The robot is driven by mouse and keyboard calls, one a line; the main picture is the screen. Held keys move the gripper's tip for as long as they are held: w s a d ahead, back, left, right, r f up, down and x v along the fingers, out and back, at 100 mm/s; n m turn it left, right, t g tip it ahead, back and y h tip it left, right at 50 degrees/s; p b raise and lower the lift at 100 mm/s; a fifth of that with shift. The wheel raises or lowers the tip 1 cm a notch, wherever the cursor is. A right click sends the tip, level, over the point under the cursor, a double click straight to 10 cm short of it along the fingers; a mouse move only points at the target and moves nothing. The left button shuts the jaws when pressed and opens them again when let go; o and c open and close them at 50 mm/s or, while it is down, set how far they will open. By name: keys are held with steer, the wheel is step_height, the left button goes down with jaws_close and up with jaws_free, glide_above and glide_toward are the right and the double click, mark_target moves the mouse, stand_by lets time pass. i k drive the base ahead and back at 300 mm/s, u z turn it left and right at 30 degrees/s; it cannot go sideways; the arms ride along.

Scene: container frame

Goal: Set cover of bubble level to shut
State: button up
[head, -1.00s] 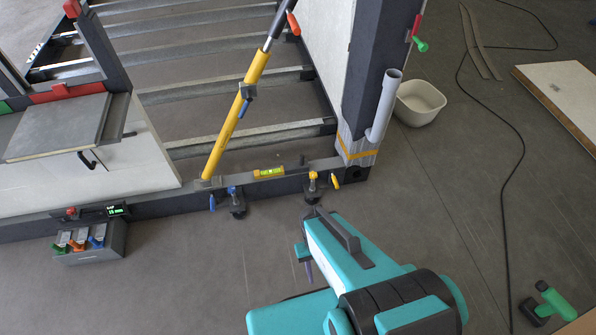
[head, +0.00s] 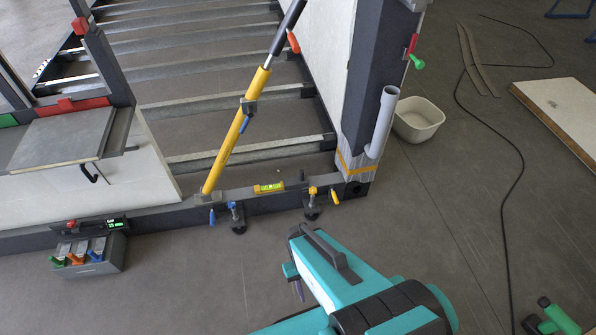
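The bubble level (head: 269,187) is a small yellow-green bar lying on the dark bottom rail of the frame, between a blue-handled clamp and a yellow-handled clamp. It is too small to tell its cover apart or how the cover stands. My teal arm comes in from the lower right, in front of the rail. My gripper is not clearly visible; only a small teal part and a thin purple piece show below the arm's near end, apart from the level.
A blue-handled clamp (head: 234,218) and a yellow-handled clamp (head: 312,204) stick out from the rail on either side of the level. A yellow pole (head: 237,132) leans up left of it.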

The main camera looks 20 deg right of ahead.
mark_target(302, 181)
steer(key=z, duration=0.9)
steer(key=k, duration=0.15)
steer(key=u, duration=2.6)
steer(key=i, duration=0.75)
steer(key=z, duration=2.3)
steer(key=i, duration=0.1)
steer(key=u, duration=1.05)
